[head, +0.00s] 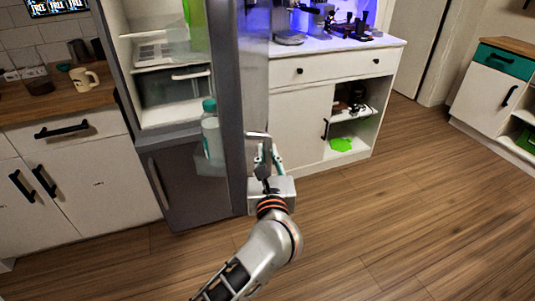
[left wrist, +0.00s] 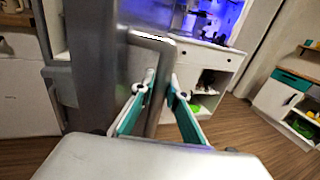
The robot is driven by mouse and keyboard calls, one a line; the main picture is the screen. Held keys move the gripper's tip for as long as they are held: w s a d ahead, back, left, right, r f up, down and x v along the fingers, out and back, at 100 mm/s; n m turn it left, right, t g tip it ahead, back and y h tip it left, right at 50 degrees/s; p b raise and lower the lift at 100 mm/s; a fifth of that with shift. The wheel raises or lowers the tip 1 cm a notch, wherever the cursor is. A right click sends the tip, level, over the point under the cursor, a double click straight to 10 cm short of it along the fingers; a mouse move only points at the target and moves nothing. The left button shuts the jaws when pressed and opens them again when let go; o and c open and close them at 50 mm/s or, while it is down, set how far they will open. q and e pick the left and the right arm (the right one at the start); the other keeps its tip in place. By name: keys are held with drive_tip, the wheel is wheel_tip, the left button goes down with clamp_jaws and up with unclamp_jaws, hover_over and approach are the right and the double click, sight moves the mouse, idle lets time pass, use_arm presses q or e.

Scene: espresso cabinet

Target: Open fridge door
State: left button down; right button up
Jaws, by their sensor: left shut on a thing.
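The grey fridge door (head: 236,110) stands open, swung out toward me, and the lit white interior (head: 158,55) with its drawer shows to its left. A bottle with a teal cap (head: 212,138) sits in the door's inner shelf. My left gripper (head: 268,158) is at the door's outer side, shut on the metal door handle (head: 257,136). In the left wrist view the handle (left wrist: 150,41) runs down between the two teal-padded fingers (left wrist: 157,90). Part of the handle is hidden by the fingers. My right gripper is not in view.
A white cabinet (head: 300,115) with a coffee machine on top and an open compartment stands right behind the door. The wooden floor (head: 420,190) at the right is clear.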

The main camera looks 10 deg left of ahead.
use_arm(q)
drive_tip(key=c, duration=2)
unclamp_jaws()
drive_tip(key=shift+v, duration=3.75)
drive_tip(key=shift+c, duration=0.4)
